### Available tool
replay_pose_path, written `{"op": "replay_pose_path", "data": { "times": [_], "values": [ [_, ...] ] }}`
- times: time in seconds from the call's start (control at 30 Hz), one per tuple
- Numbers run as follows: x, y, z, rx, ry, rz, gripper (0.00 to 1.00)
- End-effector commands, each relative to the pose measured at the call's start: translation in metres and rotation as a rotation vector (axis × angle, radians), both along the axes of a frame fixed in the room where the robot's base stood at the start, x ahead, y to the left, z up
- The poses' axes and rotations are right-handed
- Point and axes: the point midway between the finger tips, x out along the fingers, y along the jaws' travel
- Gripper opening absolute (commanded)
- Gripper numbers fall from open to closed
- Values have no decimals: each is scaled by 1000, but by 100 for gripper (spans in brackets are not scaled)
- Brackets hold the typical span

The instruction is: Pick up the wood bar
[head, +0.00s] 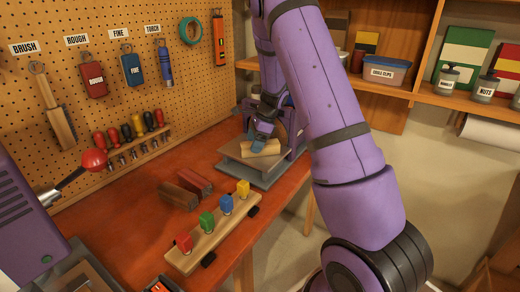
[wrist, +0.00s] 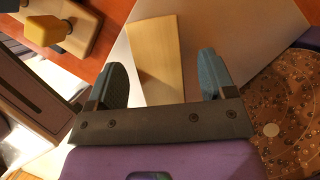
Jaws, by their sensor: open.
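The pale wood bar (head: 262,148) lies on the grey table (head: 238,152) of a purple machine at the far end of the bench. In the wrist view the bar (wrist: 156,55) lies lengthwise between my two blue-grey fingers. My gripper (head: 262,139) is at the bar, with its fingers spread on either side of it. In the wrist view my gripper (wrist: 163,66) shows a gap to the bar on both sides, wider on the right. The bar's near end runs down to the gripper's palm edge. Its exact height relative to the fingertips cannot be told.
A sanding disc (wrist: 285,125) is close at the right in the wrist view. A brown block (head: 179,196) and a red block (head: 194,182) lie on the bench. A wooden rack (head: 190,262) with coloured pegs stands in front. Tools hang on the pegboard (head: 120,70).

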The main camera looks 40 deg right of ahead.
Motion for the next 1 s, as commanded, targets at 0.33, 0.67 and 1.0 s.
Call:
{"op": "replay_pose_path", "data": {
  "times": [0.33, 0.67, 1.0],
  "values": [
    [2, 5, -12, -1, -1, 1, 77],
    [2, 5, -14, 0, -1, 0, 77],
    [2, 5, -17, 0, -1, 0, 77]
  ]
}}
